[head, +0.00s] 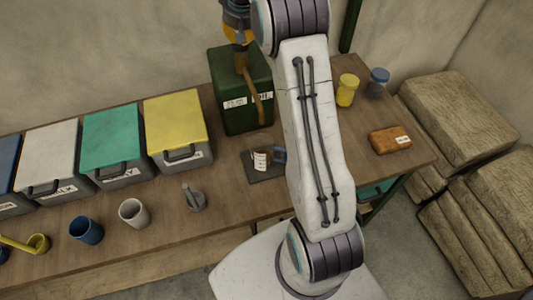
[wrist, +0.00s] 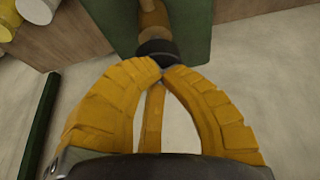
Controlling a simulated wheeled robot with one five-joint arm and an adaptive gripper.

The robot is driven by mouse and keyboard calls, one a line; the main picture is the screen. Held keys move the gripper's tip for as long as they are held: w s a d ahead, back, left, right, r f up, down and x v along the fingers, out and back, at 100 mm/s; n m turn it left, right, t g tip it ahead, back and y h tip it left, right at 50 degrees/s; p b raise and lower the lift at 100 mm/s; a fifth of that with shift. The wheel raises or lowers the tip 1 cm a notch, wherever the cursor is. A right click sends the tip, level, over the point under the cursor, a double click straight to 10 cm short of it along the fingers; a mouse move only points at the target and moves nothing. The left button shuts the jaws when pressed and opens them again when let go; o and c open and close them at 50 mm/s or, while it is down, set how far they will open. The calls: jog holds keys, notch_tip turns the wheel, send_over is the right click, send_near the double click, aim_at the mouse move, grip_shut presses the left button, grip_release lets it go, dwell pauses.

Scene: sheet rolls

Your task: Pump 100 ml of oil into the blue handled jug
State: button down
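The dark green oil can (head: 229,95), labelled OIL, stands on the bench behind the jug. A brown pump with a spout (head: 250,88) rises from its top; in the wrist view its dark knob (wrist: 157,50) and brown stem show. The jug with the blue handle (head: 280,154) stands on a dark plate in front of the can, partly hidden by my arm; it has a white label. My gripper (head: 238,36) is above the can. Its yellow fingertips (wrist: 162,68) come together at the knob, with nothing seen between them; whether they touch the knob is unclear.
Bins with yellow (head: 176,120), green and white lids line the bench's left. Cups (head: 133,212), a grey weight-like piece (head: 194,199) and a yellow scoop (head: 38,243) lie in front. At right are yellow (head: 347,90) and blue jars, an orange block (head: 390,140) and sacks (head: 460,112).

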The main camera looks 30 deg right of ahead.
jog(key=shift+r+p, duration=1.7)
jog(key=shift+r, duration=0.95)
jog(key=shift+f, duration=0.25)
jog(key=shift+f+b, duration=2.4)
jog(key=shift+f, duration=0.65)
jog(key=shift+r, duration=0.25)
jog(key=shift+r+p, duration=2)
jog(key=shift+p, duration=0.05)
jog(key=shift+r+p, duration=0.35)
jog(key=shift+r, duration=0.65)
jog(key=shift+f, duration=0.3)
